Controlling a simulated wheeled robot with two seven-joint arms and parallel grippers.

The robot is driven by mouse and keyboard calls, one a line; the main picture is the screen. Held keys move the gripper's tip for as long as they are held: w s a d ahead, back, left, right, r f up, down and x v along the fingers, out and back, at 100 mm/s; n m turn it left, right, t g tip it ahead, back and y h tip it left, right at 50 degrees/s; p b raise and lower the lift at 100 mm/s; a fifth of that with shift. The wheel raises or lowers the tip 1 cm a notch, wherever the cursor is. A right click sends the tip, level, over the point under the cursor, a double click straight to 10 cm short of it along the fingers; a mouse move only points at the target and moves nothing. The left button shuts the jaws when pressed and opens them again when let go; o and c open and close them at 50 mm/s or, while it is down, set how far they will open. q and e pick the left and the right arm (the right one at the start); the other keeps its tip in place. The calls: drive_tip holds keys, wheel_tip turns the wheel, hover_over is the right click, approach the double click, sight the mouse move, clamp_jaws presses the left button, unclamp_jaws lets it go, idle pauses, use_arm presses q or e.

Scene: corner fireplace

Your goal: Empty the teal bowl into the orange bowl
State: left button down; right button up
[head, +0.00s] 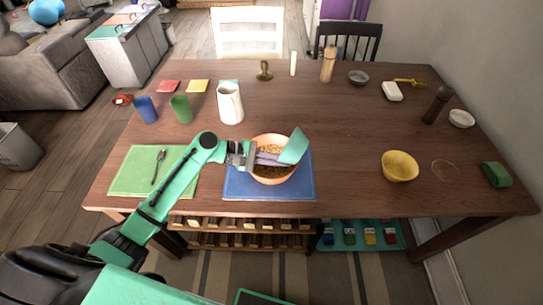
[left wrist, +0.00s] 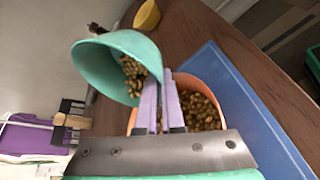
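The teal bowl (head: 294,146) is tilted steeply on its side above the orange bowl (head: 274,180). In the left wrist view the teal bowl (left wrist: 105,65) has some brown pellets lying along its lower inner wall. The orange bowl (left wrist: 203,84) stands upright below it with many pellets inside. My left gripper (head: 270,158) is over the orange bowl, its pale purple fingers (left wrist: 161,100) shut on the teal bowl's rim. The fingers hide part of both bowls. My right gripper is not in view.
The orange bowl stands on a blue mat (head: 238,188). A white pitcher (head: 230,103), a green cup (head: 181,110) and a blue cup (head: 146,109) stand behind to the left. A yellow bowl (head: 399,167) stands to the right, with bare table between.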

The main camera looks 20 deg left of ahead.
use_arm(q)
drive_tip(key=a+h+b, duration=0.1)
drive_tip(key=b, duration=0.1)
drive_tip(key=a+b, duration=0.1)
drive_tip(key=b, duration=0.1)
drive_tip(key=shift+w+r+n+h, duration=0.15)
drive_tip(key=shift+r+n+h, duration=0.05)
drive_tip(key=shift+n+h, duration=0.2)
idle(0.4)
drive_tip(key=shift+a+r+n+t+h+b, duration=0.1)
drive_tip(key=shift+n+t+h+b, duration=0.2)
drive_tip(key=shift+h+b, duration=0.35)
idle(0.6)
drive_tip(key=shift+w+a+r+n+t+h, duration=0.15)
drive_tip(key=shift+r+n+h, duration=0.1)
drive_tip(key=shift+r+h, duration=0.25)
drive_tip(key=shift+s+a+r+n+t+h, duration=0.1)
drive_tip(key=shift+a+r+n+t+h, duration=0.15)
drive_tip(key=shift+r+h, duration=0.25)
drive_tip(key=shift+w+a+r+n+t+h, duration=0.1)
drive_tip(key=shift+r+n+h, duration=0.2)
drive_tip(key=shift+r+h, duration=0.2)
idle(1.1)
drive_tip(key=shift+a+n+t+h+b, duration=0.2)
drive_tip(key=shift+n+t+h+b, duration=0.2)
drive_tip(key=shift+n+h+b, duration=0.4)
idle(0.6)
